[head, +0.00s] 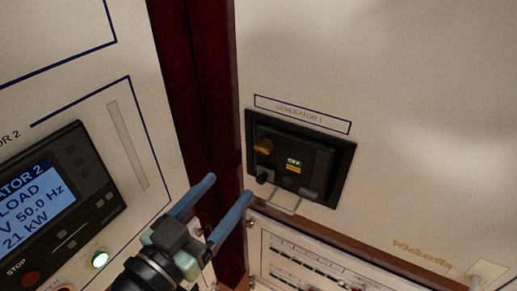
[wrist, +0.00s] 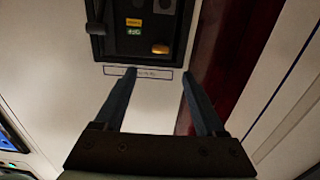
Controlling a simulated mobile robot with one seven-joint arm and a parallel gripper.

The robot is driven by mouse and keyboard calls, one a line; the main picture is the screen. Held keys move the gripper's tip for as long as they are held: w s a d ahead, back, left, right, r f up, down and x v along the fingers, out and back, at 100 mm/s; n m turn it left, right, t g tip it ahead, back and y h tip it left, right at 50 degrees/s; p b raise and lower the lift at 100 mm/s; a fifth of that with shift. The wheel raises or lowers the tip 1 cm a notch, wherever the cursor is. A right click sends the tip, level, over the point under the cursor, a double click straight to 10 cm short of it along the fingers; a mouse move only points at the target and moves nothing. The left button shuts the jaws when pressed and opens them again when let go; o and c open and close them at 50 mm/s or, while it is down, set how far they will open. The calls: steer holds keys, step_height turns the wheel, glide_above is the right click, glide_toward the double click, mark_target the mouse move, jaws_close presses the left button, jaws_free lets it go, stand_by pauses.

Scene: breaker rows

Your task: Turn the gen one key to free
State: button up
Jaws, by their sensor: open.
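The generator 1 breaker (head: 322,160) is a black unit in a black frame on the pale panel at right. A yellow, knob-like part (head: 264,146) sits at its upper left and a small dark knob (head: 262,178) below that; I cannot tell for sure which is the key. In the wrist view the breaker (wrist: 117,42) appears upside down at the top, with the yellow part (wrist: 160,49) just beyond the fingertips. My gripper (head: 229,186) has two blue fingers spread apart with nothing between them. It is left of and below the breaker, apparently not touching it.
A "GENERATOR 1" label plate (head: 302,114) is above the breaker. A lower panel with printed scales (head: 320,262) is beneath. At left stands the generator 2 panel with a lit display (head: 37,209). A dark red post (head: 200,90) separates the panels.

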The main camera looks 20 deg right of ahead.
mark_target(261, 149)
steer(key=p+x, duration=0.3)
steer(key=x, duration=0.8)
steer(key=shift+w+d, duration=0.3)
jaws_close()
